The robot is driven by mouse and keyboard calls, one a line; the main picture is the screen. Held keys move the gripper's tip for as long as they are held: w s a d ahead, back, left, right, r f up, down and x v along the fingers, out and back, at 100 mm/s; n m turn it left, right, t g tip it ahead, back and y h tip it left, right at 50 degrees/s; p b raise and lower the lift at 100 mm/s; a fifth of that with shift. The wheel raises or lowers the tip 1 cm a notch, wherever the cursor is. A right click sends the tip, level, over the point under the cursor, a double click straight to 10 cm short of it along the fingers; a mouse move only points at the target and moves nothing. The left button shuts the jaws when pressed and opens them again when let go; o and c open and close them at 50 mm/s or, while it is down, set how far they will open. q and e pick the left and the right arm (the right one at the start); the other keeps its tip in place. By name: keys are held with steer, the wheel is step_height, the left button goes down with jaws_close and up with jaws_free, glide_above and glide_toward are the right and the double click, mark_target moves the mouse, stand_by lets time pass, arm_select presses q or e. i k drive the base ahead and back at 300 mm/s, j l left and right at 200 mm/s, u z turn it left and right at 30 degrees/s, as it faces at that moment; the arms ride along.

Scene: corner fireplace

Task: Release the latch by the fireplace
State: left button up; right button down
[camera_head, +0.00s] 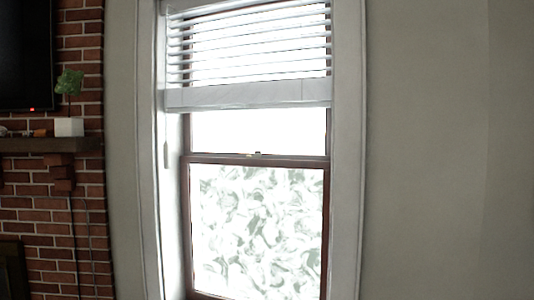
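A small latch (257,154) sits at the middle of the window's meeting rail, on top of the brown lower sash (258,161). It is too small to tell its position. The window (258,215) stands to the right of the brick fireplace (86,220). The lower pane is bright with a mottled grey-green pattern. Neither of my grippers shows in the head view.
White blinds (248,50) are part-way down over the upper window. A wooden mantel (45,145) with a potted plant (69,125) juts out at the left, below a dark screen (25,55). A bare wall (440,150) fills the right. The floor is out of view.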

mark_target(258, 154)
steer(key=i+j+z, duration=0.35)
steer(key=i+j, duration=0.45)
steer(key=i, duration=0.2)
steer(key=i+j+z, duration=0.4)
steer(key=i+j, duration=0.45)
steer(key=j, duration=0.15)
